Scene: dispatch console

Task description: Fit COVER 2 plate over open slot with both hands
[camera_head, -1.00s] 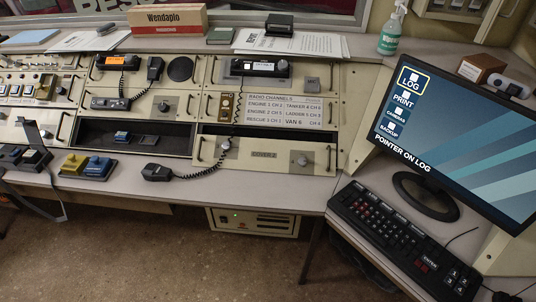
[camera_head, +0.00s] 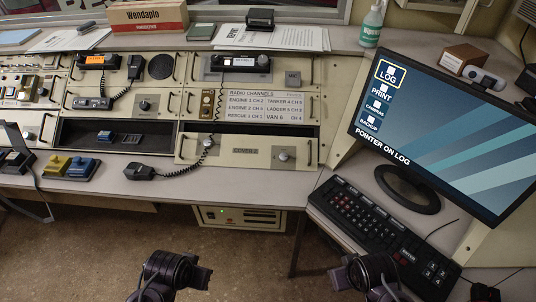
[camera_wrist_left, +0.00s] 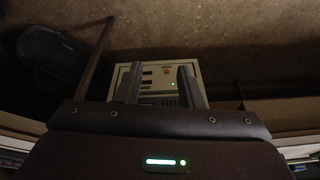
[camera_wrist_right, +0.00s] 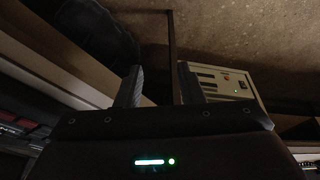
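The COVER 2 plate (camera_head: 221,150) is a cream panel with a knob near each end and its label in the middle. In the head view it sits at the lower front of the console, below the radio channels card (camera_head: 262,106). A dark strip of slot (camera_head: 240,128) shows along its top edge; how far the plate is seated I cannot tell. My left gripper (camera_wrist_left: 159,70) has its fingers apart and nothing between them. My right gripper (camera_wrist_right: 159,70) is also open and empty. Both arms show at the bottom of the head view, well short of the plate.
A coiled cord and handset (camera_head: 140,172) lie at the plate's left end. Left of it is a dark open bay (camera_head: 85,133). Yellow and blue switch blocks (camera_head: 82,168) stand on the desk. A keyboard (camera_head: 365,225) and monitor (camera_head: 440,135) are right. A box unit (camera_head: 240,218) sits below the desk.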

